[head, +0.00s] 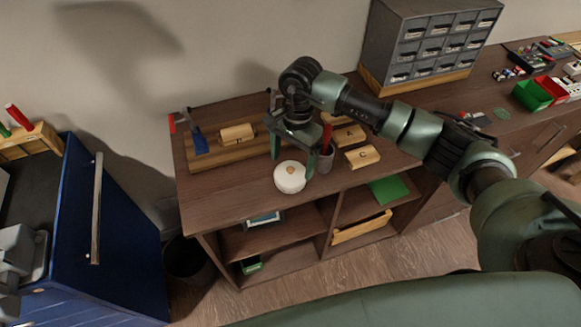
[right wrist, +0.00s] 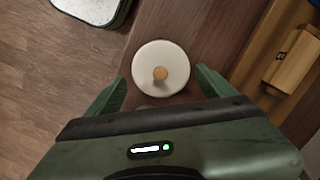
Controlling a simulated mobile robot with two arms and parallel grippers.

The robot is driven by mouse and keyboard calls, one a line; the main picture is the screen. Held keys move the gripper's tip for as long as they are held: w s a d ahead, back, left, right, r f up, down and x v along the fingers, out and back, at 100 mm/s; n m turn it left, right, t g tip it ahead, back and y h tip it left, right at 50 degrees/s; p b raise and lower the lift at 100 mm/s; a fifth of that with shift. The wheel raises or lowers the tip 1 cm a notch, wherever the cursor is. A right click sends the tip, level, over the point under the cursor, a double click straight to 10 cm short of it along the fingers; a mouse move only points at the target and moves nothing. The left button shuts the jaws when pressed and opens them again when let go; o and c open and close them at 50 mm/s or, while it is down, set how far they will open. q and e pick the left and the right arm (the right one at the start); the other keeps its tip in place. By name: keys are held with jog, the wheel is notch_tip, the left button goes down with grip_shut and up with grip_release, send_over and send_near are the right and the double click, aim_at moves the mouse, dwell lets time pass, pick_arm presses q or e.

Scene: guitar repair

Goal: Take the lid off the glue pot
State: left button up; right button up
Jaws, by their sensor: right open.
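The glue pot's white round lid (head: 290,178) with a small wooden knob shows near the front edge of the brown bench. In the right wrist view the lid (right wrist: 172,55) sits ahead of the fingertips, with its knob near the middle. The lid hides the pot's body from above. My right gripper (head: 293,158) is open and points down, just behind and above the lid. In the right wrist view its fingers (right wrist: 161,78) are spread to either side of the lid's near edge, with nothing between them.
A cup with a red-handled tool (head: 325,158) stands close to the right finger. Lettered wooden blocks (head: 362,157) lie to the right, and a wooden rack (head: 238,150) lies behind left. A grey drawer cabinet (head: 425,45) stands at the back. The bench's left front is clear.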

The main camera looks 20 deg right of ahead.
aim_at(291, 171)
jog(key=shift+s+a+f, duration=0.1)
jog(key=shift+a+f, duration=0.1)
jog(key=shift+f, duration=0.9)
jog(key=c, duration=1.5)
jog(key=shift+s, duration=0.15)
grip_shut()
